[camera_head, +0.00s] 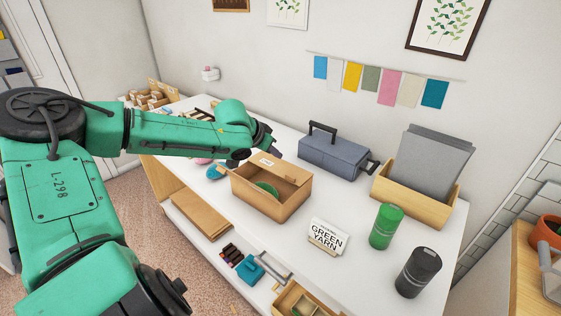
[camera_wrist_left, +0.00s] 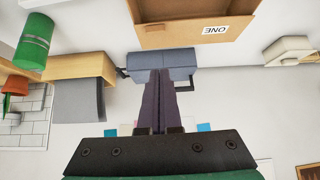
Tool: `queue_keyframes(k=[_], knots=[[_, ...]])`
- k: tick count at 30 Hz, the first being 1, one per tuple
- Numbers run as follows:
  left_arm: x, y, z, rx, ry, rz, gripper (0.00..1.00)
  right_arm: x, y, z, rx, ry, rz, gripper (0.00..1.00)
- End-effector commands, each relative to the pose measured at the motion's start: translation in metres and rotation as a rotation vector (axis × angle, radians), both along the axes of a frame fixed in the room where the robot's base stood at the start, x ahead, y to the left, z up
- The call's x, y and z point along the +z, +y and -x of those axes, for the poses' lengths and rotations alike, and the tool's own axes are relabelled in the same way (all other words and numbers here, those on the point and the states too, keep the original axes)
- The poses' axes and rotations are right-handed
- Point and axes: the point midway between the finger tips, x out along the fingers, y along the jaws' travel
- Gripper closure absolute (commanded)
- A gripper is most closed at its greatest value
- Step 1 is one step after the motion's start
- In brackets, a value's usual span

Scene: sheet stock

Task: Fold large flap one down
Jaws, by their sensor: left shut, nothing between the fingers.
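An open cardboard box (camera_head: 264,203) stands on the white table, with something green (camera_head: 268,188) inside. Its large flap, with a white label (camera_head: 266,162), is at the far side and leaves the front of the opening uncovered. In the left wrist view the flap (camera_wrist_left: 177,37) shows inverted at the top, its label reading "ONE". My left gripper (camera_head: 270,147) is just beyond the box's far side, close to the flap; contact cannot be told. Its dark fingers (camera_wrist_left: 160,95) are together with nothing between them. My right gripper is not in view.
A grey-blue toolbox (camera_head: 333,158) is behind the box. A "GREEN YARN" sign (camera_head: 327,237), a green can (camera_head: 386,226) and a black can (camera_head: 418,272) stand to the right. A wooden holder (camera_head: 412,196) holds grey sheets (camera_head: 430,160). Bare tabletop lies around the sign.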

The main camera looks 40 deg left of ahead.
Motion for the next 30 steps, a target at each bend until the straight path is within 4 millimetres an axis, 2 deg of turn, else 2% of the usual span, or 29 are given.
queue_keyframes(k=[2,9,17,19,23,30], knots=[[-0.013,0.001,-0.008,0.002,0.003,0.005,1.00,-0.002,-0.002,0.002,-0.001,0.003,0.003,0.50],[-0.037,0.004,-0.031,0.005,-0.001,0.000,1.00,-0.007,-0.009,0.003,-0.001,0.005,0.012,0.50],[-0.066,0.005,-0.058,0.003,-0.002,0.001,1.00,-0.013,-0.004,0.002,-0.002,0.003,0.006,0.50],[-0.081,0.005,-0.058,0.004,-0.004,0.006,1.00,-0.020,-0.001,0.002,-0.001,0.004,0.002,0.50],[-0.098,0.004,-0.057,0.004,-0.007,0.007,1.00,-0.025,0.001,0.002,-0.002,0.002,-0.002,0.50],[-0.103,0.004,-0.057,0.004,-0.009,0.005,1.00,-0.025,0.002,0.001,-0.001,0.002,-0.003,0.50]])
